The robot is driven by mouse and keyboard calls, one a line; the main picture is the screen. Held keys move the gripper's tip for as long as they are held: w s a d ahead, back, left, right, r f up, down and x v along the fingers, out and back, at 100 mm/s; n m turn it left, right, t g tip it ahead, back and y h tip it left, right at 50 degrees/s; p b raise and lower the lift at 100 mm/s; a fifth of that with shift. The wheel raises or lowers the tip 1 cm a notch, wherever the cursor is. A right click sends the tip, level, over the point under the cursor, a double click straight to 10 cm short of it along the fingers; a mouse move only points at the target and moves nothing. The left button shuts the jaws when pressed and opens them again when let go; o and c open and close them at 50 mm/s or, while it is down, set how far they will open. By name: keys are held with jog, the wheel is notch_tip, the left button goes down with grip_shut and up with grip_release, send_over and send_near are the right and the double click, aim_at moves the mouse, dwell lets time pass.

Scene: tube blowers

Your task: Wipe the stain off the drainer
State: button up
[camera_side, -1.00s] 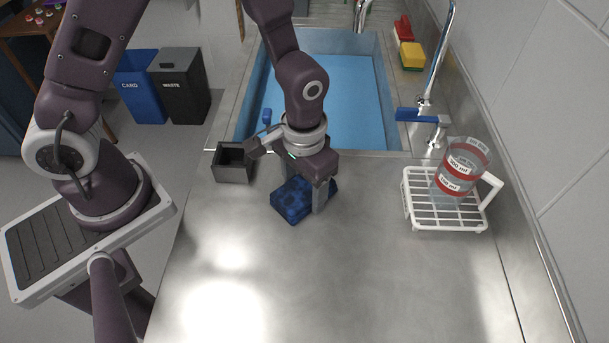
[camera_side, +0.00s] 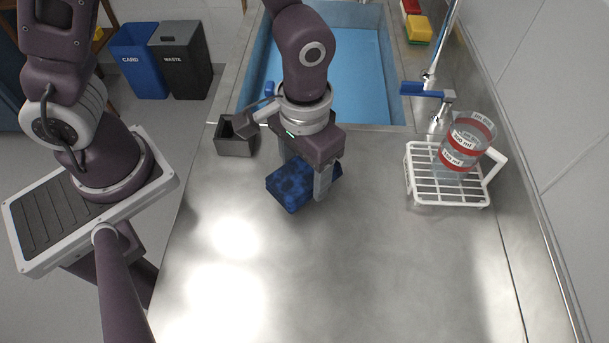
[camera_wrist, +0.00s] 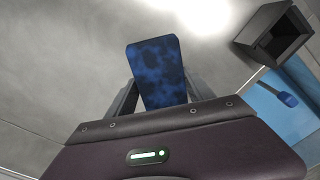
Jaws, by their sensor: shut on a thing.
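My gripper (camera_side: 304,176) is over the steel counter in front of the sink, shut on a mottled blue sponge (camera_side: 290,189). In the wrist view the sponge (camera_wrist: 158,72) stands between the two fingers of my gripper (camera_wrist: 160,98). I cannot tell whether it touches the counter. The drainer is a white wire rack (camera_side: 424,188) on the counter at the right, apart from my gripper. A clear measuring beaker (camera_side: 463,146) with red bands sits tilted on its back right part. I can make out no stain on the drainer.
A dark open box (camera_side: 236,146) stands left of my gripper at the sink corner. The sink (camera_side: 355,75) with blue inside lies behind. A tap with a blue lever (camera_side: 421,90) rises behind the drainer. The counter (camera_side: 370,260) in front and between sponge and drainer is clear.

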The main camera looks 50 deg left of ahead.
aim_at(304, 170)
jog(key=shift+r, duration=1.8)
jog(key=w+a, duration=0.5)
jog(key=a, duration=0.4)
jog(key=w+a, duration=0.5)
jog(key=a, duration=0.5)
jog(key=shift+w+f, duration=0.35)
jog(key=shift+f, duration=0.05)
